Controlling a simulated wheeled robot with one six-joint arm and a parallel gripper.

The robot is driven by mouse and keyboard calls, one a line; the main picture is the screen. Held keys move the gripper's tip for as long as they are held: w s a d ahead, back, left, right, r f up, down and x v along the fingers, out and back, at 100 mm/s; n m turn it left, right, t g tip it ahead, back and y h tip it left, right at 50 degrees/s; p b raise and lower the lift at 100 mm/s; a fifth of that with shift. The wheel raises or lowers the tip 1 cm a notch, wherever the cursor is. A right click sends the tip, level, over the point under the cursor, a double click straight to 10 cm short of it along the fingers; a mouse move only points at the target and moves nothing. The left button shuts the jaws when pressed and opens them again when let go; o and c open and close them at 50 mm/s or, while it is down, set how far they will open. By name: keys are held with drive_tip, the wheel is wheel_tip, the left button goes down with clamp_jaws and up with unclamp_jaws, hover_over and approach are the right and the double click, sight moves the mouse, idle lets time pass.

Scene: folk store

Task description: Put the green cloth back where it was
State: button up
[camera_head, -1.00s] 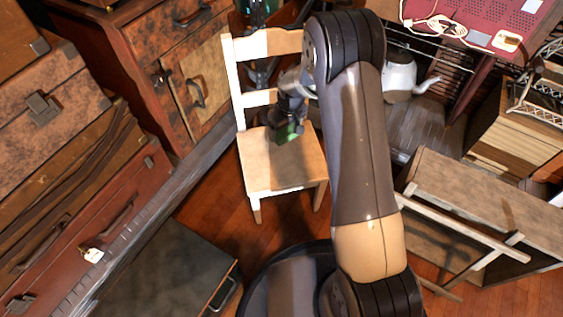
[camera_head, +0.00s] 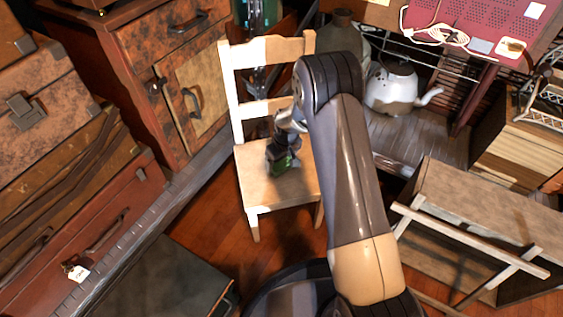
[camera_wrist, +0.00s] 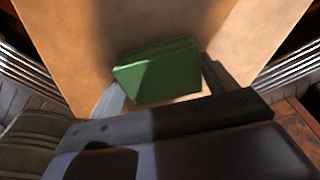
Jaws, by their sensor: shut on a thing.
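The green cloth (camera_wrist: 160,75) is a small folded block between my gripper's two fingers in the wrist view. It also shows in the head view (camera_head: 280,166), partly hidden by my gripper. My gripper (camera_head: 283,160) is shut on it, over the seat of a small wooden chair (camera_head: 262,190). The pale seat fills the background of the wrist view (camera_wrist: 200,28). I cannot tell whether the cloth touches the seat or is a little above it.
A wooden cabinet (camera_head: 160,70) stands left of the chair, with stacked suitcases (camera_head: 80,215) further left. A dark case (camera_head: 165,285) lies on the floor in front. A white kettle (camera_head: 392,92) stands on a shelf behind right. A wooden rack (camera_head: 490,215) is at the right.

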sight(285, 165)
drive_tip(key=o, duration=0.9)
drive_tip(key=shift+c, duration=0.2)
wheel_tip(285, 165, up, 12)
drive_tip(key=s+d+p, duration=0.1)
drive_tip(key=p, duration=0.3)
drive_tip(key=shift+s, duration=0.25)
